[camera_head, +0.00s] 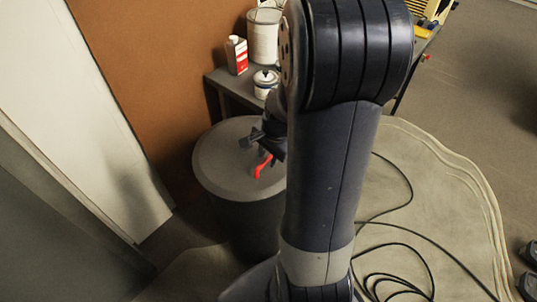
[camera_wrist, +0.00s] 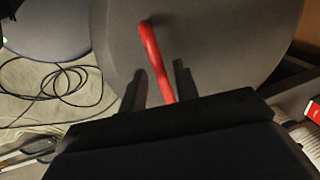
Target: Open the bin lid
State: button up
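The bin (camera_head: 240,215) is a dark grey round drum beside the brown wall, left of my arm in the head view. Its grey lid (camera_head: 222,158) lies flat on top and also fills the upper middle of the wrist view (camera_wrist: 215,40). A red handle (camera_head: 263,167) is on the lid; in the wrist view the red handle (camera_wrist: 151,50) runs between my fingers. My gripper (camera_head: 254,142) is above the lid, at the handle. In the wrist view my gripper (camera_wrist: 160,76) is open, its fingers apart on either side of the handle. My arm hides the bin's right edge.
A dark shelf (camera_head: 232,88) behind the bin holds a red-and-white bottle (camera_head: 237,55), a white bucket (camera_head: 263,36) and a small lidded pot (camera_head: 264,82). A pale cloth (camera_head: 435,185) and loose black cables (camera_head: 400,277) lie on the floor at right. A white panel (camera_head: 75,130) leans at left.

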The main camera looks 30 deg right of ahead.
grip_shut()
jog(key=shift+r, duration=0.1)
dwell(0.3)
